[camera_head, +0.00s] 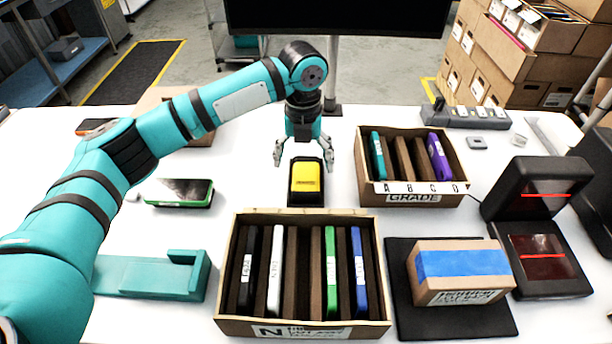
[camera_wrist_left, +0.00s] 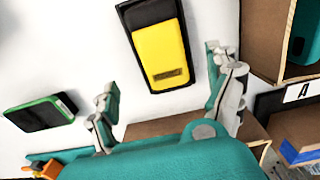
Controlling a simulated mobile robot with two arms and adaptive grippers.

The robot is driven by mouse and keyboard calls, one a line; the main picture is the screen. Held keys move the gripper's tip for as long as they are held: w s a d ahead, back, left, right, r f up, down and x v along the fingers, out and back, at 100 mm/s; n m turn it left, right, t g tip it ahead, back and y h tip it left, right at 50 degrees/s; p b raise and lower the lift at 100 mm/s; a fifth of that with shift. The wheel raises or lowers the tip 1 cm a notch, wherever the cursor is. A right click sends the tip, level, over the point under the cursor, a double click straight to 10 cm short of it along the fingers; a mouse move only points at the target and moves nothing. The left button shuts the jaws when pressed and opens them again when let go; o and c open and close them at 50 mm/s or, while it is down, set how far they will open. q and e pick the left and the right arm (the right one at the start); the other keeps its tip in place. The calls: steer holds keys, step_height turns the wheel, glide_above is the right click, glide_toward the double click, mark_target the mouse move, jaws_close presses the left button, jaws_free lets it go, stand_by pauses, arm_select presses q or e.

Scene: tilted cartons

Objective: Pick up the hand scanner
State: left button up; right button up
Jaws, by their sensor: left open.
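A yellow and black handheld device (camera_head: 305,182), which looks like the hand scanner, lies on the white table behind the carton of upright slabs. It also shows in the left wrist view (camera_wrist_left: 162,50), yellow face up with a black end. My left gripper (camera_head: 303,158) is open above the device's far end, pointing down. In the left wrist view the fingers of my left gripper (camera_wrist_left: 160,72) are spread to either side of the device, with clear gaps and no visible contact. My right gripper is not in view.
A front carton (camera_head: 232,275) and a smaller carton (camera_head: 458,165) hold upright slabs. A green-edged phone-like device (camera_head: 180,191) lies left; a teal holder (camera_head: 150,277) is nearer. At right are a brown box with blue tape (camera_head: 463,262) and a black scanning stand (camera_head: 530,190).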

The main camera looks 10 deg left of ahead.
mark_target(306, 175)
arm_select(q)
steer(key=f, duration=0.5)
steer(key=shift+w+d+f+p, duration=0.1)
steer(key=shift+w+d+p, duration=0.1)
steer(key=shift+w+p, duration=0.15)
steer(key=shift+c, duration=0.3)
steer(key=c, duration=1.1)
